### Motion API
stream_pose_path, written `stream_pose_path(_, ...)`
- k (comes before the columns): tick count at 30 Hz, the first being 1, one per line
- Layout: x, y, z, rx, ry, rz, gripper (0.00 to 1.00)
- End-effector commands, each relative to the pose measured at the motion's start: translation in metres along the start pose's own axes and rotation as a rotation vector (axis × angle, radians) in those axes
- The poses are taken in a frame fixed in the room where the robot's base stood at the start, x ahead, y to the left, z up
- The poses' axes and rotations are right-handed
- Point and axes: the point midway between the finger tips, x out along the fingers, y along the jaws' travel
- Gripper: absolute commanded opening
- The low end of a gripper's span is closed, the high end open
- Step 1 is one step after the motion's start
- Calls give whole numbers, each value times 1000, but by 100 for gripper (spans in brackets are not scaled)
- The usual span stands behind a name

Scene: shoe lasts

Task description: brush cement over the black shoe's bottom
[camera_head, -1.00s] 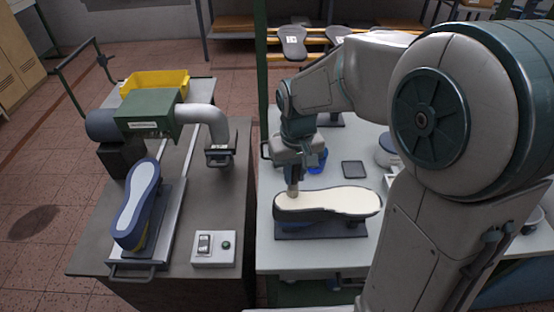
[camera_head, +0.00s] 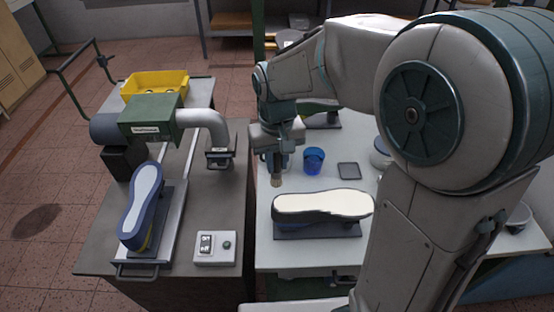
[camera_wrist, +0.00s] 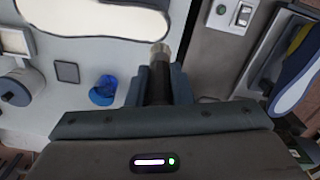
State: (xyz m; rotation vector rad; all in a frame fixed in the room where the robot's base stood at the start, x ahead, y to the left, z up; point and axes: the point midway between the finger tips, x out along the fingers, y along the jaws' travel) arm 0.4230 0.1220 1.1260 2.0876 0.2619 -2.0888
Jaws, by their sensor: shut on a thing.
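The black shoe (camera_head: 362,213) lies bottom up on a dark stand (camera_head: 318,231) on the white table, and its bottom looks evenly cream-white. It also shows at the top left of the wrist view (camera_wrist: 85,20). My gripper (camera_head: 277,160) is shut on a dark-handled brush (camera_wrist: 159,77) with a pale tip.
A small dark square pad (camera_head: 349,171) lies right of the cup. On the left bench, a blue shoe (camera_head: 142,205) sits on a slide beside a green machine (camera_head: 150,118) and a switch box (camera_head: 215,248). A yellow bin (camera_head: 155,84) stands behind. My arm covers the table's right side.

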Motion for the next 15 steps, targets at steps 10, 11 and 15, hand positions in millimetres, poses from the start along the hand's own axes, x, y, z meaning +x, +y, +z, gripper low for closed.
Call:
stream_pose_path(10,-22,1,0,1,1,0,0)
stream_pose_path(11,-22,1,0,1,1,0,0)
stream_pose_path(15,-21,1,0,1,1,0,0)
